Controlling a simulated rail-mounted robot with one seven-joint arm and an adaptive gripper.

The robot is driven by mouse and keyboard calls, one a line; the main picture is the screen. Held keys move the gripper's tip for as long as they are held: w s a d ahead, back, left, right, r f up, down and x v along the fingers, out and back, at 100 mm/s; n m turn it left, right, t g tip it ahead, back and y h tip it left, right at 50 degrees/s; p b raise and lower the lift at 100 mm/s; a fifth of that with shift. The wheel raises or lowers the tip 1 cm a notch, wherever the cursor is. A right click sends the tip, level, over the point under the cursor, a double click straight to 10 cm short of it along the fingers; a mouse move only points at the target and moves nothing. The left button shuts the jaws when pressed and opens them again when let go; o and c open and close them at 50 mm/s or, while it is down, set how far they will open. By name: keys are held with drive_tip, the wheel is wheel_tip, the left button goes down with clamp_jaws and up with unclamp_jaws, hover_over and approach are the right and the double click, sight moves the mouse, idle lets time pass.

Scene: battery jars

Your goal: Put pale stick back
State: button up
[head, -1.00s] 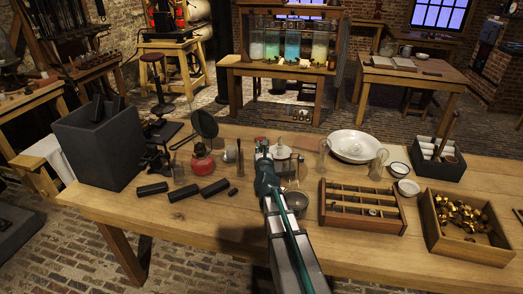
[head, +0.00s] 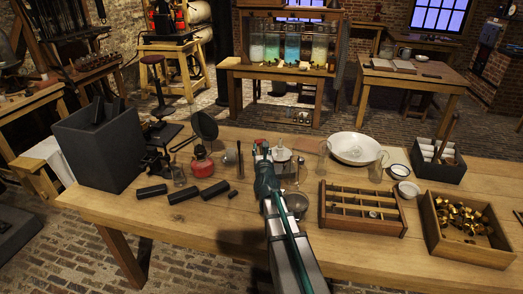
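Pale sticks (head: 428,155) lie in compartments of a dark box (head: 452,174) at the back right of the table, with a brown rod standing up among them. I cannot tell a separate pale stick elsewhere. My gripper (head: 261,147) is over the middle back of the table, beside a white-lidded glass jar (head: 281,158). My own arm reaches up from the bottom and covers part of the table. The fingertips are small and partly hidden, so their opening and anything between them cannot be made out.
A large dark bin (head: 98,150) stands at the left, with black cylinders (head: 184,193) before it. A red burner (head: 201,164) is left of my gripper. A divided wooden tray (head: 361,224), a box of brass parts (head: 466,253) and a white basin (head: 354,147) are to the right.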

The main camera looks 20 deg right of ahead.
drive_tip(key=v, duration=1.2)
drive_tip(key=shift+b, duration=0.45)
drive_tip(key=shift+r, duration=0.1)
